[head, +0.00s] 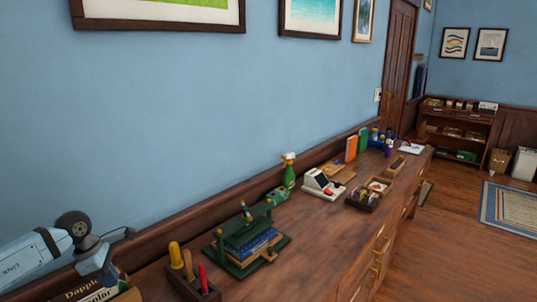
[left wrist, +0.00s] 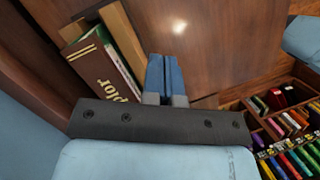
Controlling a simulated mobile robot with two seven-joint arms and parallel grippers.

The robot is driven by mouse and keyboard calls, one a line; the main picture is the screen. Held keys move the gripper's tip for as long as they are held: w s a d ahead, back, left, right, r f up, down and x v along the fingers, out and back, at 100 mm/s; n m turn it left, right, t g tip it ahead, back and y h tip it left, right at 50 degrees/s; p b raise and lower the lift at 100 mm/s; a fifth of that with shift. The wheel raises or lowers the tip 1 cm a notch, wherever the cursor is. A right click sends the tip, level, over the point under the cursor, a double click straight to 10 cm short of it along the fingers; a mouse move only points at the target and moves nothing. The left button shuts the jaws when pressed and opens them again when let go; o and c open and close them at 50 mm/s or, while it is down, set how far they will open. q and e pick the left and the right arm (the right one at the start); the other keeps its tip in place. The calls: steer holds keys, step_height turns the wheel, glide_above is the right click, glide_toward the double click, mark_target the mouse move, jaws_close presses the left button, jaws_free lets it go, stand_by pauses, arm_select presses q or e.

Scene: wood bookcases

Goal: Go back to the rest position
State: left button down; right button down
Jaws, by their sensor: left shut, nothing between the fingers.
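My left gripper (head: 100,267) is at the lower left of the head view, over the near end of the long wooden counter and close to some books (head: 88,292). In the left wrist view the two blue fingers of my left gripper (left wrist: 167,80) are together with nothing between them. The books (left wrist: 108,62) lean just left of the fingers there; I cannot tell whether they touch. My right gripper is in neither view.
The counter (head: 310,235) runs away to the right along the blue wall. A green press (head: 246,240), a tool holder (head: 190,277), a green spray bottle (head: 289,172) and a white machine (head: 322,185) stand on it. A compartmented wooden organizer (left wrist: 262,122) with colourful items shows at right in the left wrist view.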

arm_select(q)
steer(key=s+d+n+t+h+p, duration=0.1)
steer(key=s+d+n+t+h, duration=0.3)
steer(key=d, duration=0.5)
steer(key=s+d+n+t+h+p, duration=0.1)
steer(key=s+d+n+h+p, duration=0.1)
steer(key=d+n+h, duration=0.55)
steer(key=s+d+n+t+h+p, duration=0.1)
steer(key=s+d+n+t+h, duration=0.2)
steer(key=d, duration=0.8)
steer(key=s+a+f+n+t+y+p, duration=0.1)
steer(key=s+f+n+y, duration=0.3)
steer(key=n, duration=0.6)
steer(key=s+a+f+n+y+p, duration=0.2)
steer(key=s+f+n+y, duration=0.2)
steer(key=n, duration=0.7)
steer(key=s+a+f+n+t+y+p, duration=0.1)
steer(key=s+f+n+y, duration=0.3)
steer(key=s+n+y, duration=0.3)
steer(key=shift+s+a+f+n+t, duration=0.1)
steer(key=shift+s+f+n, duration=0.05)
steer(key=shift+s+n, duration=0.55)
steer(key=shift+s+a+f+n+t, duration=0.1)
steer(key=shift+s+a+n, duration=0.05)
steer(key=shift+s+n, duration=0.5)
steer(key=shift+s+a+f+n+t, duration=0.1)
steer(key=shift+s+f+n, duration=0.05)
steer(key=shift+s+n, duration=0.5)
steer(key=shift+w, duration=0.1)
